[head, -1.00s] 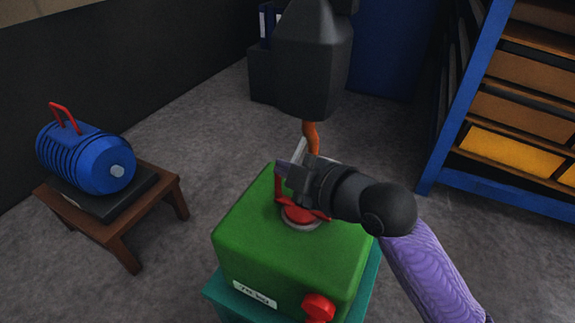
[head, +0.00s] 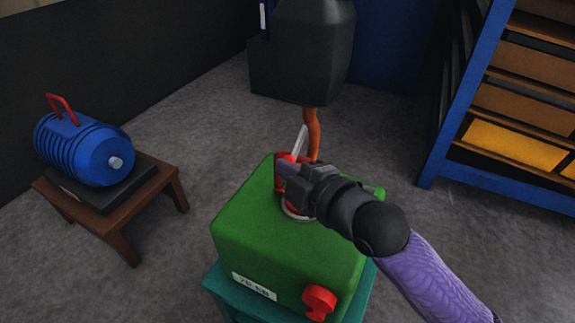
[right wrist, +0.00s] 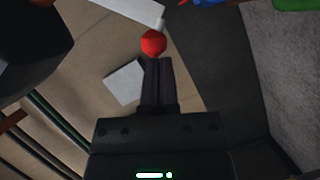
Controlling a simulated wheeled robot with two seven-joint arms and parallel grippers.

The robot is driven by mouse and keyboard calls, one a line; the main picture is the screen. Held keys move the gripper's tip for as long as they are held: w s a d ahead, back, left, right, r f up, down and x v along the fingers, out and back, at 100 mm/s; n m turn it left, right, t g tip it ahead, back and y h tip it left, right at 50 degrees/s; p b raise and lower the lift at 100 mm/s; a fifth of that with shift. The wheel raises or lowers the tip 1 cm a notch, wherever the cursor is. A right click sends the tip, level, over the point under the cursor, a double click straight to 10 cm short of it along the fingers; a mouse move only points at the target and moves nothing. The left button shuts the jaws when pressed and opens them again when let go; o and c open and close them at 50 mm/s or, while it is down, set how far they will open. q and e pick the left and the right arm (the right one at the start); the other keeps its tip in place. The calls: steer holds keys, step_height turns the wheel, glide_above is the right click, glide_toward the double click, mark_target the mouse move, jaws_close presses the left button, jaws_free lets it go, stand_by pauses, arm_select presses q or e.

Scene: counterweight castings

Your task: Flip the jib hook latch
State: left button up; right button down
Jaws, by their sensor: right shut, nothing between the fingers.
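An orange hook (head: 313,135) hangs from a dark block (head: 302,55) above a green casting (head: 265,235). A pale latch lever (head: 300,140) slants beside the hook, with a red knob (head: 288,157) at its lower end. The red lifting eye (head: 281,178) on top of the casting is partly hidden behind my fingers. My right gripper (head: 288,169) is shut and empty, its tips close to the knob. In the right wrist view, the knob (right wrist: 153,43) lies just beyond the fingertips (right wrist: 158,62); I cannot tell whether they touch. My left gripper is not in view.
The casting sits on a teal stand (head: 232,299) and has a red knob (head: 319,300) on its front. A blue motor (head: 85,150) with a red handle rests on a brown stool (head: 125,225) at left. A blue-framed shelf (head: 450,140) stands at right. Grey floor is open between.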

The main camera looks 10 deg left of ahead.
steer(key=shift+w+d+f+n+t+y+b, duration=0.15)
steer(key=shift+w+f+n+t+b, duration=0.15)
steer(key=shift+f+n, duration=0.25)
steer(key=shift+w+a+f+n+t+y+b, duration=0.1)
steer(key=shift+f+n+t+b, duration=0.2)
steer(key=shift+f+n, duration=0.3)
steer(key=shift+w+d+f+n+t+y+b, duration=0.1)
steer(key=shift+w+f+n+t+y+b, duration=0.1)
steer(key=shift+f+n+b, duration=0.3)
